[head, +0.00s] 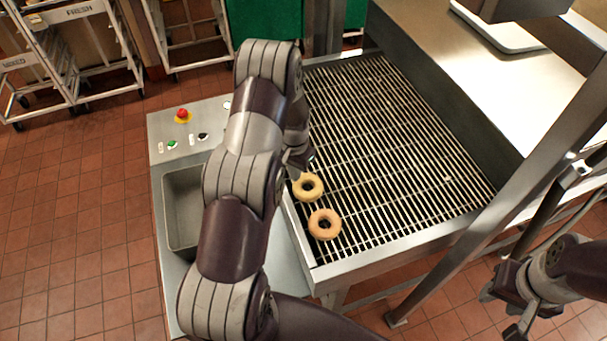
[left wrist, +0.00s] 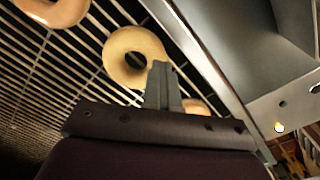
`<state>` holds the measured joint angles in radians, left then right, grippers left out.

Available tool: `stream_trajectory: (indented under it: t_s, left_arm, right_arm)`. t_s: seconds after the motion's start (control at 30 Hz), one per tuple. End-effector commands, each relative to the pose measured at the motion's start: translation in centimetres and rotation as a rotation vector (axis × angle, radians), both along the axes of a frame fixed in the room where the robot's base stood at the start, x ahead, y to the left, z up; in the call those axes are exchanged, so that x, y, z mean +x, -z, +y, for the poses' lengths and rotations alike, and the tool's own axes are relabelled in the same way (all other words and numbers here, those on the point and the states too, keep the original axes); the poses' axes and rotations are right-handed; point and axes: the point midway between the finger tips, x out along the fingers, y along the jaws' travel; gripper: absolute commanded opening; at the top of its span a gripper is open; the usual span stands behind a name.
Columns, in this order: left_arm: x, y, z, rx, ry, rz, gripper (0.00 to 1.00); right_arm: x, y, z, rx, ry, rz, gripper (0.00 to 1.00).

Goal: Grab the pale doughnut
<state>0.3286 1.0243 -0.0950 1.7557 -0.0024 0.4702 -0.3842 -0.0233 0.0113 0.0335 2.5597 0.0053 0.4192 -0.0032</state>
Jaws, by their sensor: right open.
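The pale doughnut (head: 308,187) is a light yellow ring lying on the wire grate, near its left edge. It also shows in the left wrist view (left wrist: 125,43). A browner, pinkish-tan doughnut (head: 324,224) lies just in front of it, cut by the top left of the wrist view (left wrist: 50,10). My left gripper (head: 303,168) is low at the pale doughnut's far side. Its grey fingers (left wrist: 161,80) stand close together, overlapping the doughnut's rim; I cannot tell whether they touch it. My right gripper (head: 505,310) is open and empty at lower right, away from the grate.
A tan rounded piece (left wrist: 195,106) shows behind my left fingers, mostly hidden. The wire grate (head: 390,130) is mostly bare. A metal rail borders it. A control panel with a red button (head: 182,115) and a steel basin (head: 182,205) lie left. A slanted metal post (head: 490,220) stands right.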

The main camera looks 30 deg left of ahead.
Motion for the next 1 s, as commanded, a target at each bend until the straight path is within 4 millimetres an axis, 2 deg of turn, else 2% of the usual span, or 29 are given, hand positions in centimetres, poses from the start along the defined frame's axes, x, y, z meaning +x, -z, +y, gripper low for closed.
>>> stream_trajectory:
  t_s: [0.2,0.4,0.53,0.77,0.87,1.0]
  left_arm:
    - [-4.7,-3.3,0.4,0.002,-0.002,-0.01,0.0]
    - [-7.9,-5.6,0.7,0.003,0.0,-0.012,0.0]
    - [-8.6,-6.1,0.7,0.003,0.001,-0.012,0.0]
    - [-8.6,-6.2,0.7,0.003,0.001,-0.012,0.0]
    - [-8.6,-6.2,0.7,0.003,0.001,-0.012,0.3]
    - [-8.6,-6.2,0.7,0.003,0.001,-0.013,0.76]
  right_arm:
    - [0.0,1.5,0.0,0.0,0.0,0.0,0.43]
    - [0.0,2.0,0.0,0.0,0.0,0.0,0.43]
    - [0.0,2.1,0.0,0.0,0.0,0.0,0.43]
    - [0.0,2.0,0.0,0.0,0.0,0.0,0.43]
    - [0.0,2.0,0.0,0.0,0.0,0.0,0.43]
    - [0.0,2.0,0.0,0.0,0.0,0.0,0.43]
